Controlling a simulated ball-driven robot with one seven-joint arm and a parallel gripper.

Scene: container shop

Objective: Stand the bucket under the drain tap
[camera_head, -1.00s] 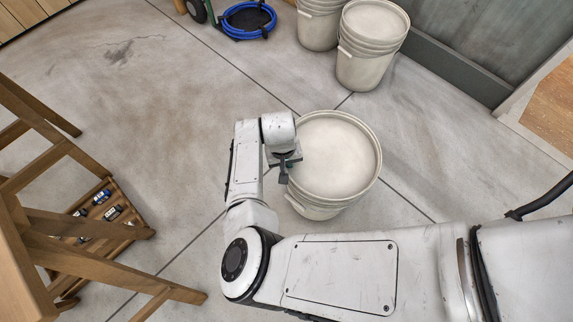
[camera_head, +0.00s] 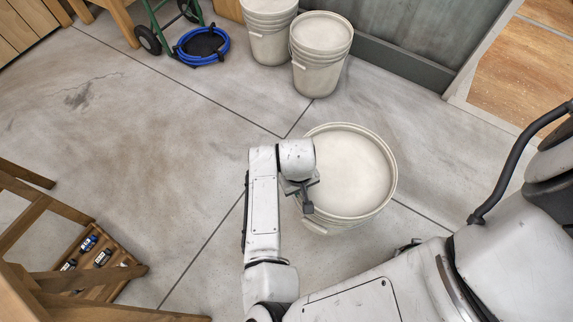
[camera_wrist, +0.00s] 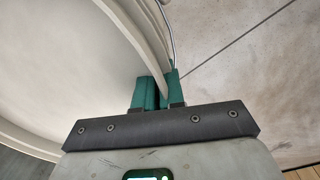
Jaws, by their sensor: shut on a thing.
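A cream bucket (camera_head: 350,172) is upright in front of me in the head view, its open top facing up. My gripper (camera_head: 306,196) is at the bucket's near left rim. In the wrist view, my gripper's green fingers (camera_wrist: 158,92) are shut on the bucket's rim (camera_wrist: 140,35), one finger on each side of the wall. The pale inside of the bucket fills the left of that view. Whether the bucket's base touches the floor cannot be told. No drain tap is in view.
Two similar buckets (camera_head: 321,58) (camera_head: 268,30) stand at the back by a grey wall. A blue coiled hose (camera_head: 201,46) lies by a green hand truck (camera_head: 158,25). A wooden stepped stand (camera_head: 40,225) is at the left. Concrete floor (camera_head: 140,130) between is clear.

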